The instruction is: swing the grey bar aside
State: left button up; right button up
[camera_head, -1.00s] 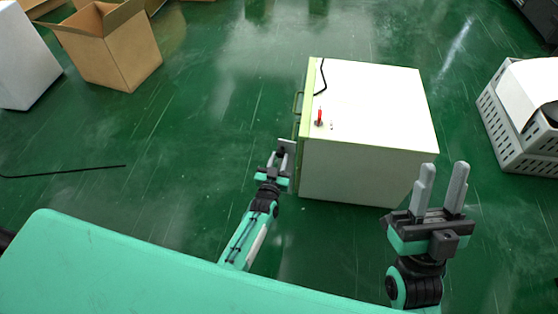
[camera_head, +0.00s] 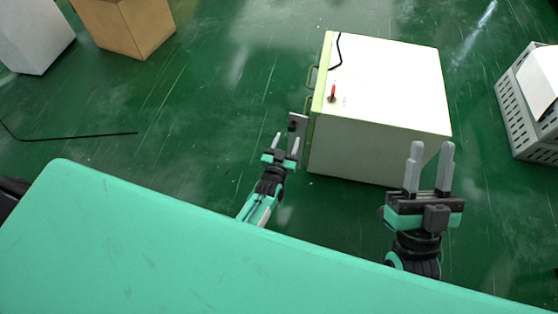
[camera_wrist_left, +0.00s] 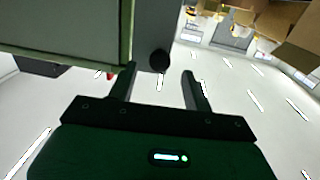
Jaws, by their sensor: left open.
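The grey bar (camera_head: 299,119) sticks out from the left side of the white cabinet (camera_head: 385,75), near its front corner, with a dark round knob (camera_head: 292,127) on it. In the left wrist view, the grey bar (camera_wrist_left: 157,30) hangs down ahead with its black knob (camera_wrist_left: 159,61) between the fingertip lines. My left gripper (camera_head: 287,140) is open and empty, just short of the bar; whether a finger touches it is unclear. It also shows in the left wrist view (camera_wrist_left: 159,74). My right gripper (camera_head: 431,148) is open and empty, in front of the cabinet's right part.
A red switch (camera_head: 333,93) and a black cable (camera_head: 338,50) are on the cabinet top. Handles (camera_head: 311,76) show on its left side. A grey crate (camera_head: 522,115) stands right, a cardboard box (camera_head: 125,28) far left. The green floor left of the cabinet is mostly clear.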

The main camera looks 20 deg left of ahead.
pick_arm(q)
jog(key=s+p, duration=0.2)
jog(key=s, duration=0.8)
pick_arm(e)
jog(key=w+a+f+g, duration=0.1)
jog(key=a+f+g, duration=0.2)
jog(key=f+g, duration=0.3)
jog(key=shift+f+g, duration=0.3)
jog(key=shift+f, duration=1.6)
pick_arm(q)
jog(key=shift+s, duration=0.1)
